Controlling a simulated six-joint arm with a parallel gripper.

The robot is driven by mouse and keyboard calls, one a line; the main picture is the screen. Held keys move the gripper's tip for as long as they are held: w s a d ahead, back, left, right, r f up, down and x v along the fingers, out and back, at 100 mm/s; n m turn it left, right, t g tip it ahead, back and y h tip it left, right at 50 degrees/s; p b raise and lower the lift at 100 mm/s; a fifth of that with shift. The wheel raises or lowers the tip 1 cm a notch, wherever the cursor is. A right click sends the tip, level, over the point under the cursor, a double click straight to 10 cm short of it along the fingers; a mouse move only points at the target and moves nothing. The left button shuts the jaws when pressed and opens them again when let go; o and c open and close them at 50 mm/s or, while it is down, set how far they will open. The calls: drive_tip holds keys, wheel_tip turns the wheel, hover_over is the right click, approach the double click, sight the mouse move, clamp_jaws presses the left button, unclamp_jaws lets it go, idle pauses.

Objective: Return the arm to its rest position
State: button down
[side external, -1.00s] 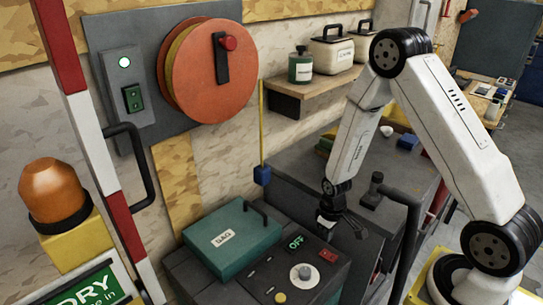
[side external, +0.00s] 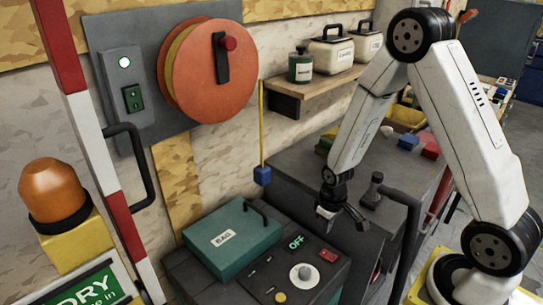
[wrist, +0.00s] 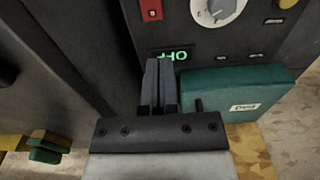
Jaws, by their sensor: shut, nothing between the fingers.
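My gripper (side external: 352,222) hangs from my bent white arm above the dark cabinet, to the right of the control panel, and holds nothing. In the wrist view its two dark fingers (wrist: 159,85) lie together, pointing toward the panel. The panel (side external: 272,277) has a green lit OFF display (side external: 296,242), a red switch (side external: 328,255) and a pale round knob (side external: 303,276). The display also shows upside down in the wrist view (wrist: 172,56), just beyond the fingertips.
A black post with a handle (side external: 413,215) stands close right of my gripper. Coloured blocks (side external: 420,146) sit on the cabinet behind. A wall shelf (side external: 300,92) holds a green bottle and white canisters.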

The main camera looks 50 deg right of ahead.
drive_tip(key=s+a+r+t, duration=0.1)
drive_tip(key=s+a+r, duration=0.1)
drive_tip(key=r, duration=0.4)
drive_tip(key=s+a+r+t, duration=0.1)
drive_tip(key=s+a+r, duration=0.1)
drive_tip(key=a+r, duration=0.2)
drive_tip(key=shift+a+v, duration=0.3)
drive_tip(key=shift+v, duration=1.45)
